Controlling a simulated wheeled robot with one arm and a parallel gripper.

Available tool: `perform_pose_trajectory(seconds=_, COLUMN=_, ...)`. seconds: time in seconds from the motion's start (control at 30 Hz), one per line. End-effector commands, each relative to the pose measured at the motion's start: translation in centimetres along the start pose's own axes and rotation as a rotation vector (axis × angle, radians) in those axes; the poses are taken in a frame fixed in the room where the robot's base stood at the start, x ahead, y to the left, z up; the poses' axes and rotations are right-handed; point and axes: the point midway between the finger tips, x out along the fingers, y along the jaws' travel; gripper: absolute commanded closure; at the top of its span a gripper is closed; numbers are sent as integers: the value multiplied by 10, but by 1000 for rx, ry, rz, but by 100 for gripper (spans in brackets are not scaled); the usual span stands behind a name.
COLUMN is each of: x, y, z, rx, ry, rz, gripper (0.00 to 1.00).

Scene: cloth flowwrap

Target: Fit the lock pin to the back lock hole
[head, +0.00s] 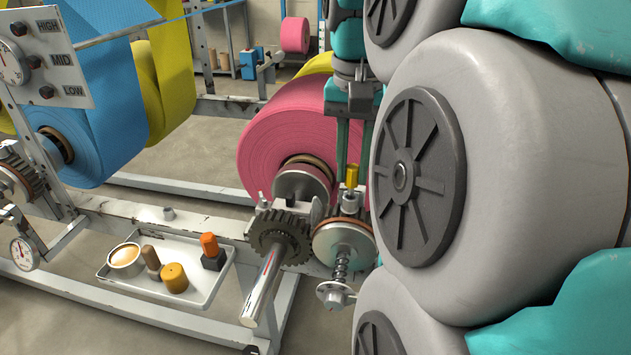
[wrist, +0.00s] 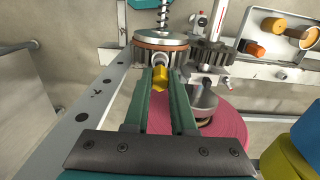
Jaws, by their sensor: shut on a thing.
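The lock pin, with a yellow head (head: 351,177), is between the fingertips of my gripper (head: 351,168), which is shut on it. The wrist view shows the yellow head (wrist: 160,77) between the two green fingers of my gripper (wrist: 163,80). The pin is roughly upright, just above a small metal collar (head: 349,199) beside the brake drum (head: 344,243). The pin's lower end is hidden, so I cannot tell whether it is in a hole. No lock hole shows clearly in either view.
A dark gear (head: 279,236) on a steel shaft stands just left of the pin. A pink roll (head: 283,133) is close behind. A spring (head: 341,265) sticks out in front of the drum. A white tray (head: 113,279) with a cup and several small parts lies left.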

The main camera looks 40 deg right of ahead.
Motion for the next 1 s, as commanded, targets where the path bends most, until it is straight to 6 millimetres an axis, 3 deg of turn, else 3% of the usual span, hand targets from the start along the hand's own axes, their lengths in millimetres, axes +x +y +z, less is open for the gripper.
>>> perform_pose_trajectory(seconds=1.0, x=19, y=0, z=0, rx=0, ry=-2, rz=1, gripper=100)
